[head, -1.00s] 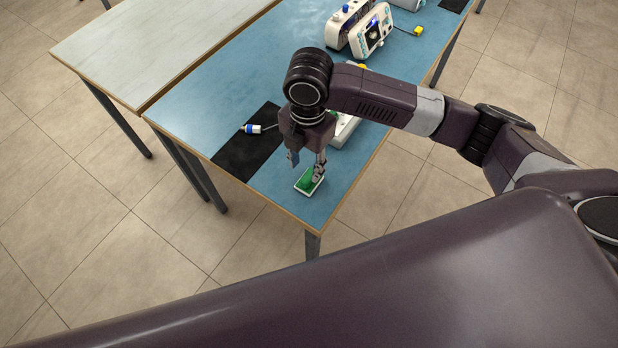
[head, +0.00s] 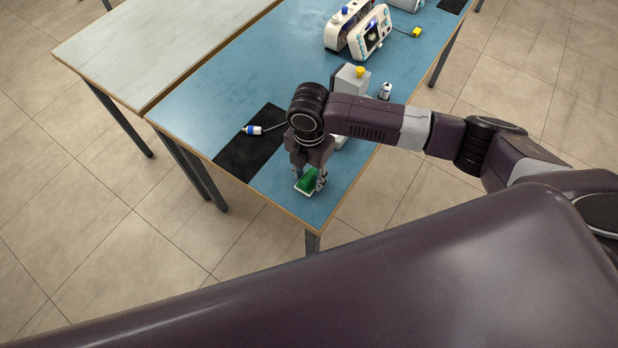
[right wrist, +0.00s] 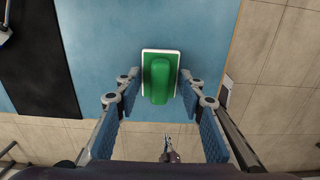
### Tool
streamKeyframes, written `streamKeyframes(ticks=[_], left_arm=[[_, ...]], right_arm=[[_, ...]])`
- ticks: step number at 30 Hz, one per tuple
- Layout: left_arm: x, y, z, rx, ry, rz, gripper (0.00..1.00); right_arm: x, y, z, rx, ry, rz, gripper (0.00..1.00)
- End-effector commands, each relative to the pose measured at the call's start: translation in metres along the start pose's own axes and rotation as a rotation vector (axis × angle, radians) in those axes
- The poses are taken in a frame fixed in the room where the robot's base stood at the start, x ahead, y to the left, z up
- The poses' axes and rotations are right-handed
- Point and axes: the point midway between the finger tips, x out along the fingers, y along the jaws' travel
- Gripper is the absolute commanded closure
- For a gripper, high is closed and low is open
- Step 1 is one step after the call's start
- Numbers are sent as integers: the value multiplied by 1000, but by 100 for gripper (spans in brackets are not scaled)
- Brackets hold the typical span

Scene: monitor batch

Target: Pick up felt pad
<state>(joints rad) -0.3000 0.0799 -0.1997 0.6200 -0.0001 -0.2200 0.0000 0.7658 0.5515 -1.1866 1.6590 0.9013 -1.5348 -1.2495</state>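My right gripper (head: 307,180) is low over the pad. In the right wrist view its fingers (right wrist: 160,88) are spread, one on each side of the pad, with gaps visible between them and it. A small dark shape with metallic tips (right wrist: 168,148) looks like my left gripper; its opening is too small to tell.
The blue table's (head: 215,85) edge is close to the tray. A black mat (head: 245,150) with a white-and-blue cable connector (head: 252,129) lies to the left.

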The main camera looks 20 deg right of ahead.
Motion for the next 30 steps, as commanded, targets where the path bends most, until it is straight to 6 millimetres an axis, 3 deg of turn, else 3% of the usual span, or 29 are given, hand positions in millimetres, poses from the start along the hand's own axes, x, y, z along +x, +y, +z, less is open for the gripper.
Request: streamKeyframes(ticks=[1,11,23,30], left_arm=[[0,0,0,0,0,0,100],[0,0,0,1,1,0,100],[1,0,0,1,1,0,100],[5,0,0,1,1,0,100]], right_arm=[[0,0,0,0,0,0,65],[0,0,0,1,0,0,100],[-4,0,1,1,-1,1,100],[-33,1,1,0,-3,4,100]])
